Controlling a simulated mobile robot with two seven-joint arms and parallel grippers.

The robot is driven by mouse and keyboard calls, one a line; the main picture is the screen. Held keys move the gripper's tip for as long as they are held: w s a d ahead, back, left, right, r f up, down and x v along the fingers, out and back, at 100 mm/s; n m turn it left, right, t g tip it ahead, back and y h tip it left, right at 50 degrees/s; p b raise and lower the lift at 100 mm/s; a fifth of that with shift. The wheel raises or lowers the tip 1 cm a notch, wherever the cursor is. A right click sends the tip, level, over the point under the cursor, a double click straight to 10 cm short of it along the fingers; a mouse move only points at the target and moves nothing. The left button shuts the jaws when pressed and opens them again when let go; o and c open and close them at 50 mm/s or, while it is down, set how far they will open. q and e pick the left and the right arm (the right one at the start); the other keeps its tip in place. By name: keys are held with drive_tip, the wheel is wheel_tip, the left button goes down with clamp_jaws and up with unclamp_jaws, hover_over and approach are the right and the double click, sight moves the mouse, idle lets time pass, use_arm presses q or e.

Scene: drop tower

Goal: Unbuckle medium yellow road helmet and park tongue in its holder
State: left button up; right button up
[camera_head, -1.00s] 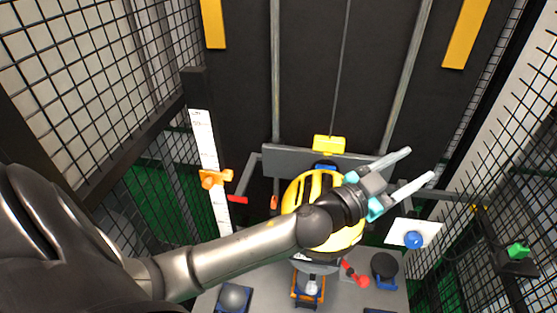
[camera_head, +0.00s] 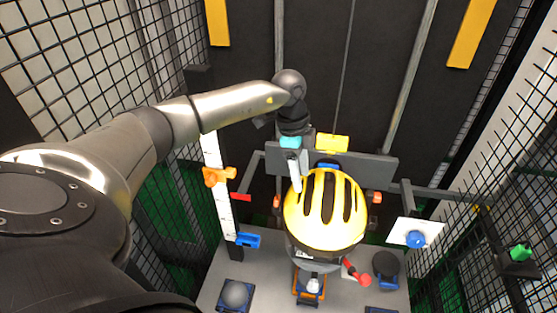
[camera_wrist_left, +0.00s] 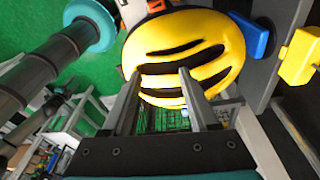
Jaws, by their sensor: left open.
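The yellow road helmet (camera_head: 325,210) with dark vents sits upright on a head-shaped stand over the grey plate. It also shows large in the left wrist view (camera_wrist_left: 185,55). My left gripper (camera_head: 296,184) is at the helmet's upper left side, pointing down, seen edge-on in the head view. In the left wrist view its two fingers (camera_wrist_left: 163,98) are apart, with the helmet's edge behind their tips and nothing held between them. Whether a finger touches the shell is unclear. The buckle, strap tongue and tongue holder cannot be made out. My right gripper is not in view.
A yellow block (camera_head: 332,143) hangs behind the helmet at the grey crossbar (camera_head: 372,166). A white ruler with an orange slider (camera_head: 218,177) stands left. A red lever (camera_head: 357,272) and dark knob (camera_head: 386,265) are in front right. Mesh fences close both sides.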

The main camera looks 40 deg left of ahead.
use_arm(q)
drive_tip(key=n+g+y, duration=0.1)
drive_tip(key=n+y, duration=0.1)
approach(277, 197)
drive_tip(key=f+b, duration=0.8)
drive_tip(key=f, duration=0.1)
drive_tip(key=shift+s+d+b, duration=0.1)
drive_tip(key=shift+s+b, duration=0.15)
drive_tip(key=shift+b, duration=0.15)
drive_tip(key=shift+f, duration=0.35)
drive_tip(key=shift+c, duration=0.2)
drive_tip(key=c, duration=0.8)
drive_tip(key=shift+r, duration=0.15)
drive_tip(key=shift+w+r+p, duration=0.1)
drive_tip(key=shift+r+p, duration=1.5)
drive_tip(key=shift+p, duration=0.1)
